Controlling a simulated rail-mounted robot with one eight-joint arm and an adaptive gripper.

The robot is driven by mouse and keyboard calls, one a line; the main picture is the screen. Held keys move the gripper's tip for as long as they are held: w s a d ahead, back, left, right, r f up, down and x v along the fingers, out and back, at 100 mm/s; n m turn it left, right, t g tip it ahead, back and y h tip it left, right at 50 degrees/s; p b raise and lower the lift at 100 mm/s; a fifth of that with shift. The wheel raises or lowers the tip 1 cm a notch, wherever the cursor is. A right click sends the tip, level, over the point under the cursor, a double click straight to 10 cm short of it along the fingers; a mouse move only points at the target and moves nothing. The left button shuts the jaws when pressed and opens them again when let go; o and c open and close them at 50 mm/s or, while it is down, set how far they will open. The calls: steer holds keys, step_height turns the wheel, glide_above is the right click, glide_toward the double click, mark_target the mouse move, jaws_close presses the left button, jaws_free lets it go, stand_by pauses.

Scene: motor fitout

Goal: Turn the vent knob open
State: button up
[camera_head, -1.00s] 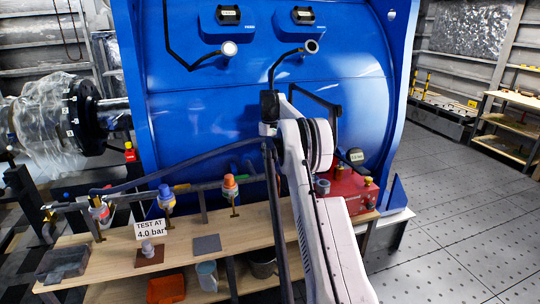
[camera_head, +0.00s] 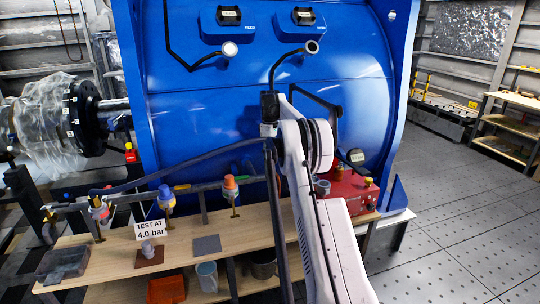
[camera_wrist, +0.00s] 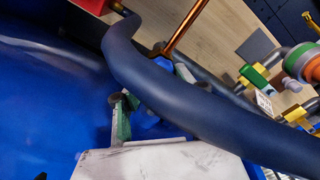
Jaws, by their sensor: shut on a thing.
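In the wrist view, a blue knob-like piece (camera_wrist: 149,118) sits between the fingers of my gripper (camera_wrist: 151,103), partly hidden by a thick dark hose. I cannot tell for sure that it is the vent knob. One finger has a green pad and touches the piece at its left. The other finger shows only in part behind the hose. My gripper is shut on this piece. In the head view, my arm hides the gripper and this piece. A valve with a blue knob (camera_head: 166,194) and one with an orange knob (camera_head: 230,184) stand along the pipe to the left.
The dark hose (camera_wrist: 190,105) crosses close over my gripper. A big blue tank (camera_head: 230,105) fills the space behind. The wooden bench (camera_head: 110,262) holds a sign (camera_head: 149,230) reading "TEST AT 4.0 bar" and a grey plate (camera_head: 207,245). A red box (camera_head: 350,190) stands at its right end.

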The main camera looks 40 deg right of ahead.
steer(key=o, duration=1.1)
steer(key=shift+r, duration=0.15)
step_height(320, 180, up, 12)
steer(key=shift+f, duration=0.1)
